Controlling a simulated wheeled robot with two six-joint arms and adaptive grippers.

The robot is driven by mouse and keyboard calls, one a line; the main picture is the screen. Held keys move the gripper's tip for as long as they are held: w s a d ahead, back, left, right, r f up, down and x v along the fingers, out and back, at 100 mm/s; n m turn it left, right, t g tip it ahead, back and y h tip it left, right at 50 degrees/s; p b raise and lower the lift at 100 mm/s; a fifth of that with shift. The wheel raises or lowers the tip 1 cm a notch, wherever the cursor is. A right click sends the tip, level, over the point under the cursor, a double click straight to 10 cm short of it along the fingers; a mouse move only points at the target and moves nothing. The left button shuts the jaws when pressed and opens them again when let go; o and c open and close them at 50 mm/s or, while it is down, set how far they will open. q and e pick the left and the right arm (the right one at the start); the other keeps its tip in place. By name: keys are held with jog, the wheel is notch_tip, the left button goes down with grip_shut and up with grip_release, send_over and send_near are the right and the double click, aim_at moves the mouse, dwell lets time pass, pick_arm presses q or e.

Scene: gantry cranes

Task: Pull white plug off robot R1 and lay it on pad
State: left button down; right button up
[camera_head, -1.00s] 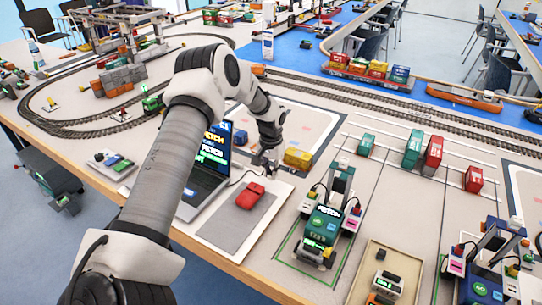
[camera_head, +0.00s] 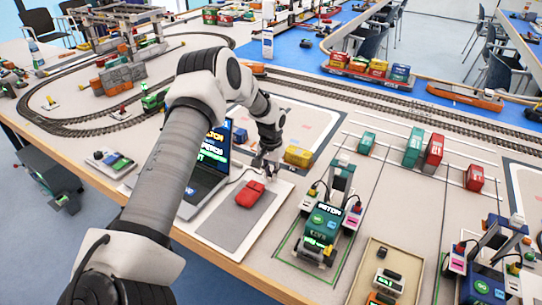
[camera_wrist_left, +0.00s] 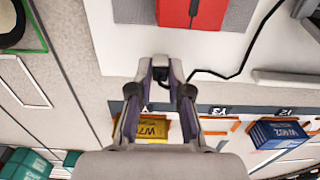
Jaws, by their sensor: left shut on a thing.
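My left gripper (camera_wrist_left: 160,78) is low over the far edge of a white board (camera_wrist_left: 125,50), which carries a grey pad (camera_head: 232,225) and a red object (camera_head: 250,194). It also shows in the head view (camera_head: 264,168). Its fingers are close together on a small thing at the end of a dark cable (camera_wrist_left: 225,74). The fingers mostly hide this thing, so I cannot tell its colour. A green gantry-crane robot (camera_head: 325,222) stands right of the board, with small white units (camera_head: 352,216) at its sides. I cannot read which robot is R1. My right gripper is not in view.
An open laptop (camera_head: 207,165) stands close left of the gripper, under my arm. A yellow container (camera_head: 298,156) lies just beyond it. A blue crane robot (camera_head: 483,285) and a beige tray (camera_head: 372,262) are at the right front.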

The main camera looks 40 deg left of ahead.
pick_arm(q)
jog(key=shift+f, duration=0.45)
dwell(0.3)
jog(key=c, duration=1)
grip_release()
jog(key=shift+r, duration=0.1)
notch_tip(320, 180, up, 12)
jog(key=shift+f, duration=0.1)
